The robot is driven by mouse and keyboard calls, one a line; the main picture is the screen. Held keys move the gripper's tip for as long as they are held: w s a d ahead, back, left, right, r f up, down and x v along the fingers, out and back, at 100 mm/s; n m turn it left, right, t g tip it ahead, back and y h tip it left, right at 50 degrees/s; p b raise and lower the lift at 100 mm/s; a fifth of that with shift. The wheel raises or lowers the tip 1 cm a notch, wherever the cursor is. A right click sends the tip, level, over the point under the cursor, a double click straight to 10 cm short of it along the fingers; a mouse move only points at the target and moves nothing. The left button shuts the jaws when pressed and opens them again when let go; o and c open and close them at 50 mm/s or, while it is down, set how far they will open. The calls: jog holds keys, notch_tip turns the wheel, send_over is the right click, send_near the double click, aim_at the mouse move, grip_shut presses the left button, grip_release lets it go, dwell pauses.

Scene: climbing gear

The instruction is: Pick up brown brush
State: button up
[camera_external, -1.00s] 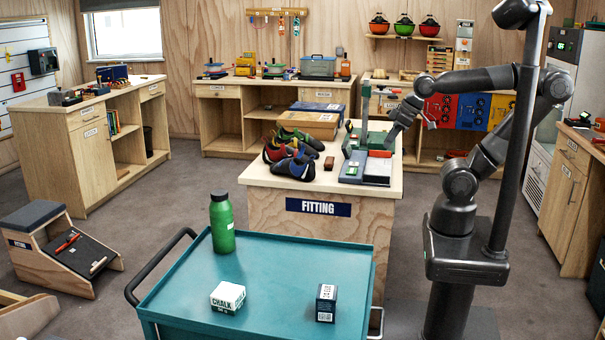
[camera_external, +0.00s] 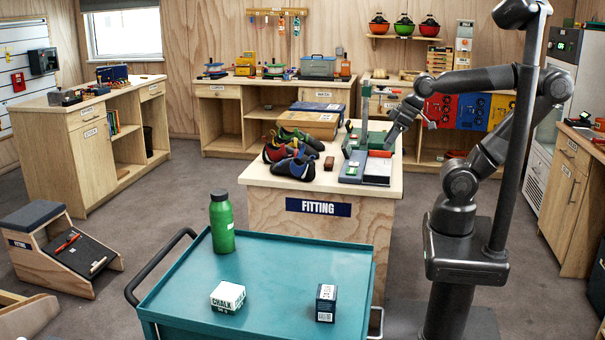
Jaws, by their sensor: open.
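A small brown block-like item (camera_external: 329,163), which may be the brown brush, lies on the fitting table (camera_external: 345,187) just right of the climbing shoes. Its bristles cannot be made out.
Several climbing shoes (camera_external: 292,165) lie left of the brown item. A grey board (camera_external: 353,167) with small green items lies between it and my gripper. A cardboard box (camera_external: 308,122) is behind. A teal cart (camera_external: 270,285) with a green bottle (camera_external: 222,226) stands in front.

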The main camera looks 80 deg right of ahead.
jog(key=shift+o, duration=0.2)
jog(key=w+d+r+n+g+h, duration=0.15)
jog(key=w+d+n, duration=0.35)
jog(key=w+d, duration=0.55)
jog(key=n+g+h, duration=0.3)
jog(key=n+g, duration=0.1)
jog(key=n, duration=0.9)
send_over(329, 160)
jog(key=a, duration=0.5)
jog(key=f, duration=2)
jog(key=shift+w+d, duration=0.15)
jog(key=shift+w, duration=0.05)
jog(key=shift+d+f+n, duration=0.2)
jog(key=shift+f+n, duration=0.05)
jog(key=shift+n, duration=0.05)
jog(key=x, duration=0.5)
jog(key=shift+d+f, duration=0.1)
jog(key=shift+f, duration=0.05)
jog(key=shift+s+x, duration=0.15)
jog(key=shift+x, duration=1.15)
jog(key=shift+s+x, duration=0.15)
jog(key=shift+x, duration=1.15)
jog(key=shift+d+f, duration=0.1)
jog(key=shift+d, duration=0.1)
